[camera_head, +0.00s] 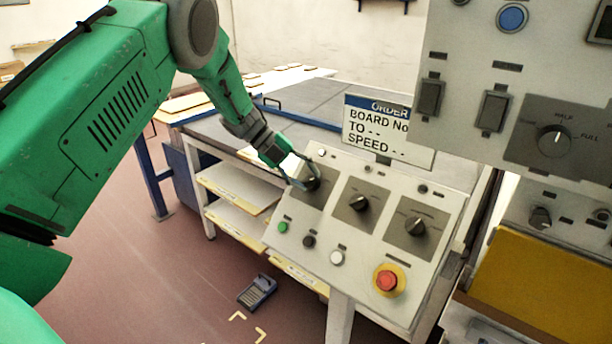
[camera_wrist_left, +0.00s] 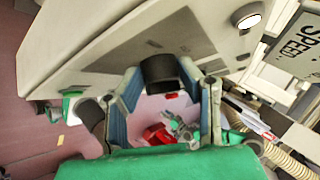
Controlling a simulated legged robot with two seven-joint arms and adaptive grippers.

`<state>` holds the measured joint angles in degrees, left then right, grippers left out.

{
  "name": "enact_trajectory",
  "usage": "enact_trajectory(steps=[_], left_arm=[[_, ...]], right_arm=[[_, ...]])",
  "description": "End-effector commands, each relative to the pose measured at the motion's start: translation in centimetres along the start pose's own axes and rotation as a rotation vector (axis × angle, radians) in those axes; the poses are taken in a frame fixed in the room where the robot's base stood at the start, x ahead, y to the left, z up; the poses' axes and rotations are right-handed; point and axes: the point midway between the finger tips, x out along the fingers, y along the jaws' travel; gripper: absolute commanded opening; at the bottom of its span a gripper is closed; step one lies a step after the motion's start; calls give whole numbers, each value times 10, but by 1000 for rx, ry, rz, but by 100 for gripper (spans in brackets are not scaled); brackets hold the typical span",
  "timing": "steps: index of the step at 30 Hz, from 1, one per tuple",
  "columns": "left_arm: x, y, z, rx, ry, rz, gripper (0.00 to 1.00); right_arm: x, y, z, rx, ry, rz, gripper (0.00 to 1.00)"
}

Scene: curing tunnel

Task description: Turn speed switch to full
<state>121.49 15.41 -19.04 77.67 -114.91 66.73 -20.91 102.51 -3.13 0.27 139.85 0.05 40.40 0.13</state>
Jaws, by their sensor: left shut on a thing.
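My left gripper (camera_head: 301,178) reaches down to the leftmost black knob (camera_head: 311,184) on the sloping console (camera_head: 325,225). In the left wrist view the left gripper (camera_wrist_left: 164,85) has its two fingers on either side of this dark knob (camera_wrist_left: 160,70), shut on it. The knob's label and pointer are too hidden to read. On the upright panel at the right, another rotary knob (camera_head: 555,140) has readable marks HALF above and FULL to its right; its white pointer line is up near HALF. My right gripper is not in view.
Two more knobs (camera_head: 359,203) (camera_head: 415,226) sit to the right on the console. Small buttons and a red emergency stop (camera_head: 387,281) with a yellow collar lie below them.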

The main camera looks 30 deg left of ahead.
Motion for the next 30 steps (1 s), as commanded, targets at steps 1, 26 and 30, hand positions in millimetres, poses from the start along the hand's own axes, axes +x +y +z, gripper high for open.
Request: enact_trajectory(steps=[1, 26, 30], left_arm=[[0, 0, 0, 12, 1, 14, 3], [1, 1, 0, 45, 5, 49, 52], [1, 1, 0, 45, 5, 48, 52]], right_arm=[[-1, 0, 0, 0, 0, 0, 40], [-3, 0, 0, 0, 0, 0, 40], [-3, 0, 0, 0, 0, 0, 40]])
